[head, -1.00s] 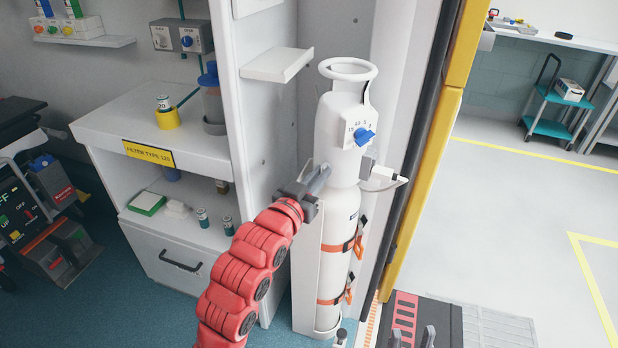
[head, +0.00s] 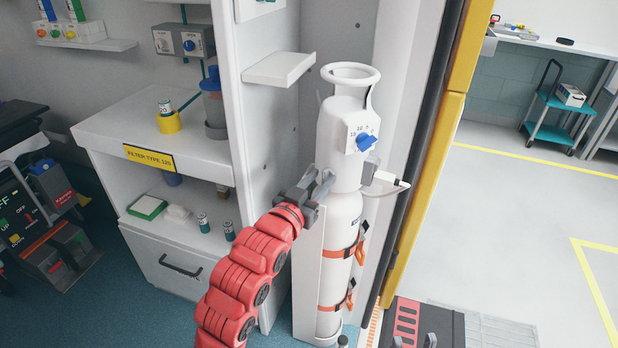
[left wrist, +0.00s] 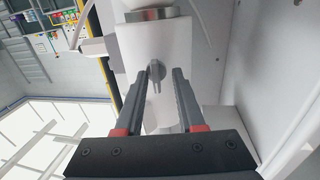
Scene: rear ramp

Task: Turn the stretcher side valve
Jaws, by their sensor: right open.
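A tall white gas cylinder (head: 342,215) stands strapped upright in the corner. A dial with a blue knob (head: 366,142) is on its upper front. In the left wrist view, a small grey handle (left wrist: 156,74) sticks out from a white body, and I take it for the side valve. My left gripper (head: 321,182), on the red arm, is at the cylinder's left side. It also shows in the left wrist view (left wrist: 160,82), its fingers apart with the grey handle between their tips and gaps on both sides. In the head view the handle is hidden. My right gripper is not seen.
A small white shelf (head: 279,68) juts out above my left gripper. A bracket (head: 385,182) stands at the cylinder's right. A cabinet (head: 165,140) with filters is at left.

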